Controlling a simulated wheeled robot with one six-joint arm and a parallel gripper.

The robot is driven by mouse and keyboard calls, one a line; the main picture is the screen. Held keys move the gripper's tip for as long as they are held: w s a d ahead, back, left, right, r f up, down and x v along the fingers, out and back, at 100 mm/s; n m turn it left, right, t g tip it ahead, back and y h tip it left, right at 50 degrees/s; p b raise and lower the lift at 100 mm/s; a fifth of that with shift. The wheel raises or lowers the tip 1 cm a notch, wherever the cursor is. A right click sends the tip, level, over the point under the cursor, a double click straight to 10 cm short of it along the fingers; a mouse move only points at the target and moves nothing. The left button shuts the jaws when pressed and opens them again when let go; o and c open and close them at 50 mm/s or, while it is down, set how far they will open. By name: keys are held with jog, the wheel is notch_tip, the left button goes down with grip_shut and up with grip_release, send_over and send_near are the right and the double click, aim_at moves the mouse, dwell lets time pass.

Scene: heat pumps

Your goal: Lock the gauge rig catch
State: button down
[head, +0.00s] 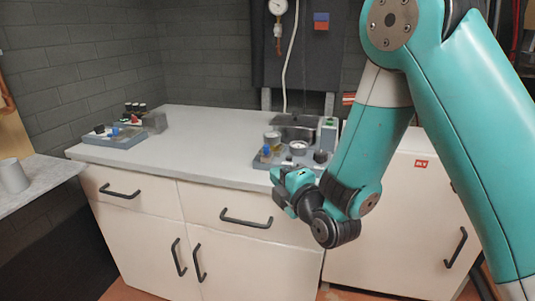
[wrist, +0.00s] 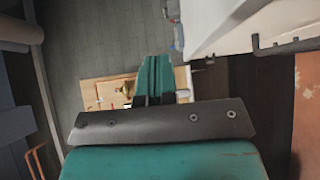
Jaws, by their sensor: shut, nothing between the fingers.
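A grey rig (head: 262,162) stands on the worktop at the right, near the front edge. It carries a white round dial (head: 298,146), a blue and yellow part and a grey-green block. I cannot make out a catch on it or tell whether it is locked.
The worktop (head: 200,130) is clear between the two rigs. Cabinets with black handles (head: 245,219) are below it. A round gauge (head: 278,7) hangs on the dark wall panel. A grey cup (head: 13,176) stands on a side counter. A wooden board (wrist: 98,92) lies beyond my fingers.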

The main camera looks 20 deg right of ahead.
aim_at(268, 155)
jog(key=p+x, duration=0.1)
jog(key=x, duration=0.1)
jog(key=p+x, duration=0.1)
jog(key=x, duration=0.2)
jog(key=p+x, duration=0.1)
jog(key=x, duration=0.1)
jog(key=shift+w+d+f, duration=0.2)
jog(key=shift+w+f, duration=0.05)
jog(key=shift+w, duration=0.2)
jog(key=shift+w+d+b, duration=0.3)
jog(key=shift+w+b, duration=0.25)
jog(key=shift+w, duration=0.05)
jog(key=shift+w+d+r, duration=0.1)
jog(key=shift+w+d, duration=0.4)
jog(key=shift+w+r, duration=0.15)
jog(key=shift+w, duration=0.15)
